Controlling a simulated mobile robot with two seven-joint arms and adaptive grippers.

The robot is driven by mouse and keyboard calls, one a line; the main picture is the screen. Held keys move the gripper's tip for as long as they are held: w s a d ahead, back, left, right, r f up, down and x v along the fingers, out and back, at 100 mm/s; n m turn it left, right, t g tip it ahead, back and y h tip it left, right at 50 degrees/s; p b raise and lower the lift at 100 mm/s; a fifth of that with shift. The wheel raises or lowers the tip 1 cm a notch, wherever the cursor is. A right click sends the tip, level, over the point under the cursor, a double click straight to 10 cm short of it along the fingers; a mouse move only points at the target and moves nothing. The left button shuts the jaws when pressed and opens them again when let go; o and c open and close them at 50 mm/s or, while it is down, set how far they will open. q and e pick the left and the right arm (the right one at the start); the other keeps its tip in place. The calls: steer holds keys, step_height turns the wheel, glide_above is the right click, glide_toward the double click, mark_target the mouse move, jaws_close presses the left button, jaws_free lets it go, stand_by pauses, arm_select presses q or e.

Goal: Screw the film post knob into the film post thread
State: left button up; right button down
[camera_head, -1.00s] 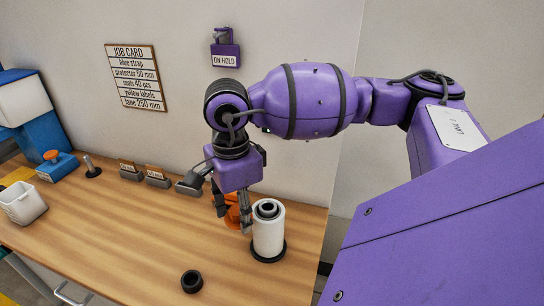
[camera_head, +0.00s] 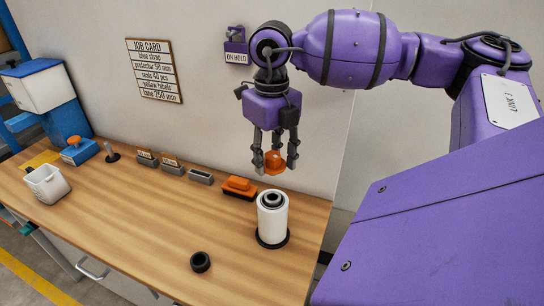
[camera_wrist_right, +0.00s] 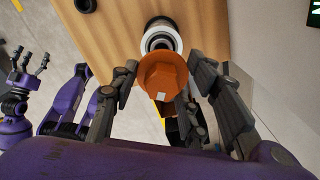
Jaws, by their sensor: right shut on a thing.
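The orange film post knob (camera_head: 274,161) is between the fingers of my right gripper (camera_head: 273,164), which is shut on it. My right gripper points down and holds the knob in the air, above and behind the white film roll (camera_head: 272,216). The roll stands upright on a black base, with dark rings in its top; the thread cannot be made out. In the right wrist view the knob (camera_wrist_right: 163,77) partly covers the roll (camera_wrist_right: 162,35). My left gripper (camera_wrist_right: 28,65) shows at the left of that view, with its fingers apart and empty.
An orange block on a dark base (camera_head: 239,187) lies behind the roll. A black ring (camera_head: 200,262) lies near the front edge. Small card holders (camera_head: 172,167) and a white bin (camera_head: 47,184) stand further left. The middle of the wooden table (camera_head: 150,215) is clear.

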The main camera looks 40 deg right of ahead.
mark_target(272, 175)
steer(key=shift+f, duration=0.1)
steer(key=shift+f, duration=0.75)
steer(key=shift+f+b, duration=0.6)
steer(key=shift+f, duration=1.45)
